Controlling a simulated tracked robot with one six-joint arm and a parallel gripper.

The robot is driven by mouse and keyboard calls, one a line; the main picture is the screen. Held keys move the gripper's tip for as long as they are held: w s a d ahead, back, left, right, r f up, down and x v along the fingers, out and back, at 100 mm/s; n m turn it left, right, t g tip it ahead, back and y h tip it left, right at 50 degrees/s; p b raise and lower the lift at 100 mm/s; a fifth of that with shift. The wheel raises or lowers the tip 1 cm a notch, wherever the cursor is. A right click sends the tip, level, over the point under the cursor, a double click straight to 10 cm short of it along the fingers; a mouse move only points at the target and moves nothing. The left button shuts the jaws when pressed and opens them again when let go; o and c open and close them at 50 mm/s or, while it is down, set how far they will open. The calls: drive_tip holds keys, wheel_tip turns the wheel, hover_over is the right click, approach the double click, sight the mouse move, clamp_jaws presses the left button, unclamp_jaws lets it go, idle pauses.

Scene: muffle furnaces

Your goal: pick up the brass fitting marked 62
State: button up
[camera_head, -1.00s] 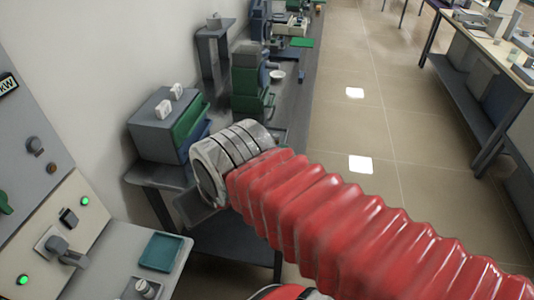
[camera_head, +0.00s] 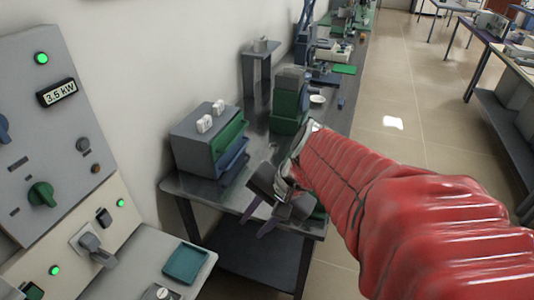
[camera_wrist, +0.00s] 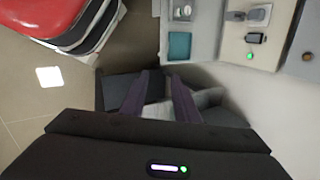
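I cannot make out a brass fitting marked 62 in either view; no such number is legible. My gripper (camera_head: 257,222) hangs in the air near the front edge of the dark metal bench (camera_head: 203,190) in the head view, its fingers pointing down and left. In the wrist view my gripper (camera_wrist: 158,76) shows two purple fingers with a gap between them and nothing held. My red-sleeved arm hides part of the bench to the right of the gripper.
A grey drawer cabinet (camera_head: 190,137) with two white blocks (camera_head: 205,124) stands on the bench. Behind it are green boxes (camera_head: 288,105), a white dish (camera_head: 317,99) and a small stand (camera_head: 257,60). A control panel (camera_head: 45,130) and teal tray (camera_head: 185,264) are at left.

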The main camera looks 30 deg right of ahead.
drive_tip(key=d+f+m+t, duration=0.1)
drive_tip(key=d+m+t, duration=0.4)
drive_tip(key=d+m, duration=0.6)
drive_tip(key=d+f+m+t+h, duration=0.1)
drive_tip(key=d+m+t, duration=0.3)
drive_tip(key=d+m, duration=0.6)
drive_tip(key=d+f, duration=0.1)
drive_tip(key=d, duration=0.6)
drive_tip(key=shift+d+m+t, duration=0.15)
drive_tip(key=shift+m+t, duration=0.25)
drive_tip(key=shift+f, duration=0.15)
drive_tip(key=x, duration=0.8)
drive_tip(key=shift+f, duration=0.1)
drive_tip(key=shift+w+f, duration=0.1)
drive_tip(key=shift+w, duration=0.05)
